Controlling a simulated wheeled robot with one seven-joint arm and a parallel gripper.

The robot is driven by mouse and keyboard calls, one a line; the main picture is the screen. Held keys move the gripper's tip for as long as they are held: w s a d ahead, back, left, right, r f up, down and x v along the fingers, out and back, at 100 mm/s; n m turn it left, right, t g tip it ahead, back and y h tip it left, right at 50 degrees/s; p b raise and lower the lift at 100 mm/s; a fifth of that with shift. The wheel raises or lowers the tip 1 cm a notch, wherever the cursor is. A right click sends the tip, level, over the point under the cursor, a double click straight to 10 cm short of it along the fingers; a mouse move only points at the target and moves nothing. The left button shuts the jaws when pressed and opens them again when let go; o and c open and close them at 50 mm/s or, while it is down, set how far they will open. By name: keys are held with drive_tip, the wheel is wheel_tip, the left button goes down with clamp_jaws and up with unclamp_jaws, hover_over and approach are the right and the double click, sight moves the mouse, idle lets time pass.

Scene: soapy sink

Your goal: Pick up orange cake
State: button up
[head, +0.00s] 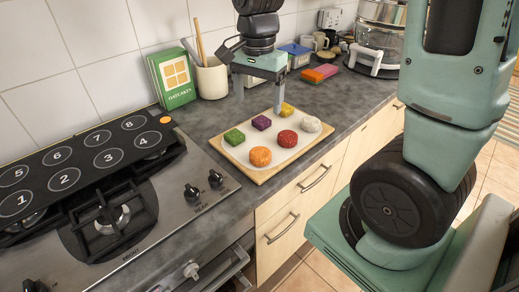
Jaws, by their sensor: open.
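The orange cake (260,157) is a round piece at the front left of a wooden board (262,177) with a pale sheet on it. The board lies on the grey counter, right of the stove. My gripper (259,104) points down over the far side of the board, above and behind the orange cake. Its two fingers are spread apart with nothing held between them. The right fingertip is close to a yellow cake (287,109); I cannot tell whether they touch.
Beside the orange cake are a green cake (235,137), purple cake (261,122), red cake (288,138) and whitish cake (311,124). The stove (105,215) is left. A green box (171,78) and utensil crock (211,79) stand behind.

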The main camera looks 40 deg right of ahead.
hover_over(260, 152)
drive_tip(key=f, duration=1.2)
drive_tip(key=shift+s+a+p, duration=0.15)
drive_tip(key=shift+a+p, duration=0.1)
drive_tip(key=shift+p, duration=0.15)
drive_tip(key=shift+d+f+p, duration=0.2)
drive_tip(key=shift+f+p, duration=0.4)
drive_tip(key=shift+f, duration=2)
drive_tip(key=shift+c, duration=0.3)
drive_tip(key=c, duration=1)
